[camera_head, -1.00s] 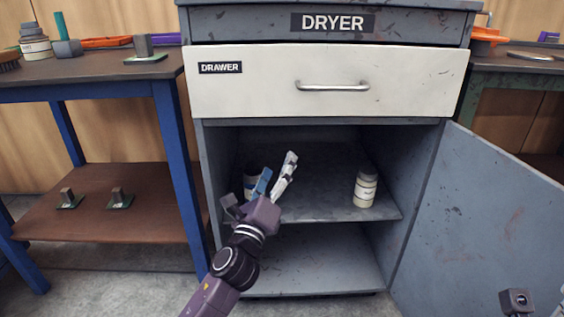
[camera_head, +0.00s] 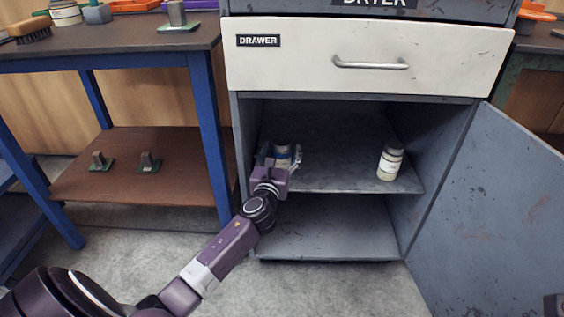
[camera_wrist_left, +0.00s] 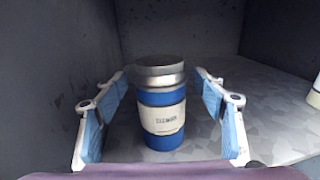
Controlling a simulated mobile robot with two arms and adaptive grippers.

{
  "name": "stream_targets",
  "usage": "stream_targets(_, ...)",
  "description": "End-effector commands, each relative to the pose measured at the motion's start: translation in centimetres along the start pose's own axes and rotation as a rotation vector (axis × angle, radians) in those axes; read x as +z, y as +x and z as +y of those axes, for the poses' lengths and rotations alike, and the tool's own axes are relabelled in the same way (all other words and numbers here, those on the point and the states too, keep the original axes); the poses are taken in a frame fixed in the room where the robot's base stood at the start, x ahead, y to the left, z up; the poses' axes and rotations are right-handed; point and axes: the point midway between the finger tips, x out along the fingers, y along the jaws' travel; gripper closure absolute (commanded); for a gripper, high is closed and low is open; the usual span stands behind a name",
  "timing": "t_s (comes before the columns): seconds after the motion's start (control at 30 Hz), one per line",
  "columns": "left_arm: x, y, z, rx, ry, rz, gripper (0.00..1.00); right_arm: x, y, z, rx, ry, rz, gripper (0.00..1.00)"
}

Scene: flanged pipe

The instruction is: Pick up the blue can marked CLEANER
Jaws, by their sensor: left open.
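The blue can (camera_wrist_left: 163,138) stands upright on the cabinet's upper shelf, between the two fingers of my open left gripper (camera_wrist_left: 160,118) in the left wrist view. It has a grey metal top and a pale label whose small lettering is hard to read. Gaps show between the can and both fingers. In the head view the can (camera_head: 283,153) is partly hidden behind my left gripper (camera_head: 279,158), which reaches into the left side of the cabinet. My right gripper does not clearly show.
A white jar (camera_head: 390,162) stands to the right on the same shelf (camera_head: 335,178). The cabinet door (camera_head: 500,200) is open to the right. A closed white drawer (camera_head: 370,65) is above. A blue-legged table (camera_head: 205,120) stands at the left.

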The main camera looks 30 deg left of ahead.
Motion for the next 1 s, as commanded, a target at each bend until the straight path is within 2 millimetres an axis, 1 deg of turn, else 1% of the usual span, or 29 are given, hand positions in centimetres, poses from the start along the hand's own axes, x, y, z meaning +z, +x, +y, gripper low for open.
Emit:
stream_targets(0.03,-0.05,0.56,-0.03,0.0,0.001,-0.003,0.36,-0.05,-0.05,-0.03,-0.003,-0.001,0.009,0.75)
stream_targets(0.1,-0.03,0.94,-0.03,-0.001,0.0,-0.001,0.36,-0.08,0.13,-0.05,-0.005,-0.002,0.014,0.75)
stream_targets(0.37,0.11,1.06,-0.06,-0.002,-0.001,-0.001,0.37,-0.07,0.29,-0.05,-0.006,-0.002,0.014,0.75)
stream_targets(0.87,0.09,1.03,-0.07,-0.002,-0.001,0.0,0.92,-0.07,0.27,-0.06,-0.005,-0.001,0.015,0.75)
stream_targets(1.0,0.27,1.05,-0.08,-0.002,-0.001,-0.003,0.93,-0.06,0.28,-0.06,-0.005,-0.001,0.014,0.75)
